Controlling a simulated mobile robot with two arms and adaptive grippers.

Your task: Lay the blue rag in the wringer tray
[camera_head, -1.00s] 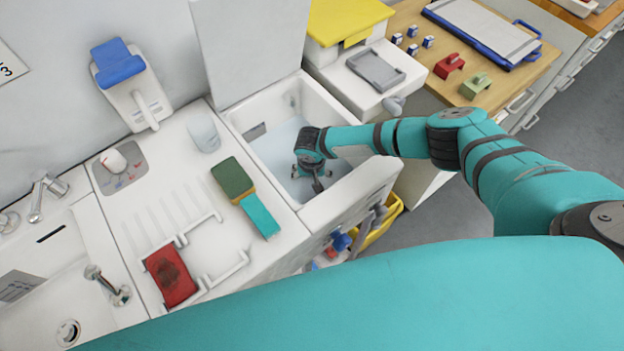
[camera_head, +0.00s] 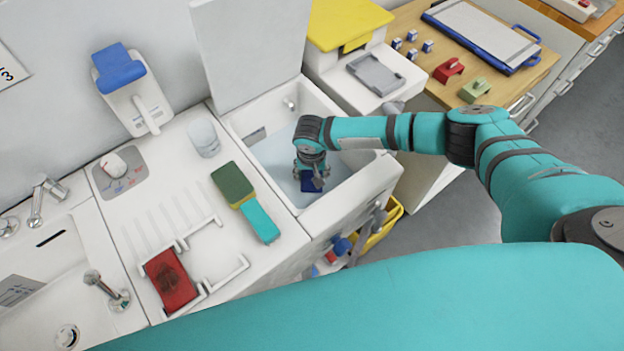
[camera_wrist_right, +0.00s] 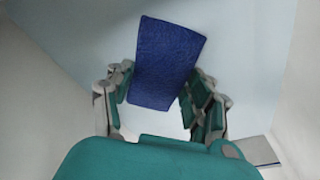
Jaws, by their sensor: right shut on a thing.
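The blue rag (camera_head: 311,182) hangs from my right gripper (camera_head: 311,171) inside the white sink basin, over pale blue water. In the right wrist view the rag (camera_wrist_right: 168,62) sits as a dark blue textured piece between the two fingers of the gripper (camera_wrist_right: 161,82), which are shut on it. I cannot tell for sure which part is the wringer tray; a grey shallow tray (camera_head: 376,75) lies empty on the white unit right of the basin. My left gripper is not in view.
The basin's lid (camera_head: 248,45) stands raised behind it. A yellow lid (camera_head: 345,22) stands behind the grey tray.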

